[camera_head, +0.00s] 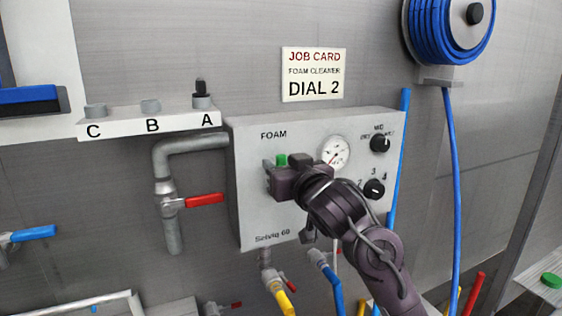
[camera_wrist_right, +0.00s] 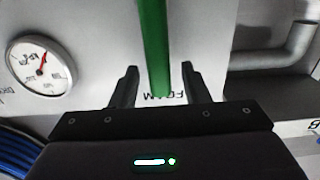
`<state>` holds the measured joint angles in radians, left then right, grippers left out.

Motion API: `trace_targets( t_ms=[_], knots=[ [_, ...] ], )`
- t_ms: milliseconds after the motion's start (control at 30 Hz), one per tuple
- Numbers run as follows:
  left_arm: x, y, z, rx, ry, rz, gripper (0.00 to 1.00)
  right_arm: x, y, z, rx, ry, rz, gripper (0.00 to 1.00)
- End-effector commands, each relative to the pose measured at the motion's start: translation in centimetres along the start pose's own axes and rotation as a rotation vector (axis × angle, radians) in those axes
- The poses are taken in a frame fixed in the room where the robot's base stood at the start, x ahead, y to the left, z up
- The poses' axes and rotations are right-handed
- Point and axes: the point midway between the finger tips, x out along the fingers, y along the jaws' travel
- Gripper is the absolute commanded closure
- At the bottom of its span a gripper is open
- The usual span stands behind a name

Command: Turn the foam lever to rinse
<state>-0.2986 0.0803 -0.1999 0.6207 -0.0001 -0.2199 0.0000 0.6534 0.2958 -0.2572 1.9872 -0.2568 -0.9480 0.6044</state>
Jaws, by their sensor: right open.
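The green foam lever (camera_wrist_right: 155,40) runs down from the top edge of the right wrist view, and its end lies between my open right fingers (camera_wrist_right: 158,68). There are gaps on both sides of it, and I see no finger touching it. In the head view my right gripper (camera_head: 284,181) is in front of the foam unit (camera_head: 257,215), below the FOAM label. A small green part of the lever (camera_head: 281,160) shows above the gripper; the gripper hides the rest. My left gripper is out of view.
A pressure gauge (camera_head: 335,152) and two black dials (camera_head: 380,143) (camera_head: 374,189) are right of the gripper. A job card (camera_head: 313,75) reading DIAL 2 hangs above. A red-handled valve (camera_head: 205,199) is at the left. Hoses hang below the unit.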

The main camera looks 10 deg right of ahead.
Motion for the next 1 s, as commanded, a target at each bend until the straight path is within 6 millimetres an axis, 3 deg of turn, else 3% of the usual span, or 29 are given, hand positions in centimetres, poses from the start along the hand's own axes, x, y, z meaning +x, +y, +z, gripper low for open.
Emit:
trace_targets(
  t_ms=[367, 700, 1000],
  knots=[
    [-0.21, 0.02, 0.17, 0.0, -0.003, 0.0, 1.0, 0.98, 0.03, 0.03, -0.002, 0.0, 0.001, 0.58],
    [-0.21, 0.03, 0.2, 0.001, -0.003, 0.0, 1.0, 0.96, 0.03, 0.04, -0.002, 0.0, 0.001, 1.0],
    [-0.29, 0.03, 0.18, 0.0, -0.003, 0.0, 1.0, 1.1, 0.05, 0.02, 0.003, -0.001, 0.001, 1.0]
  ],
)
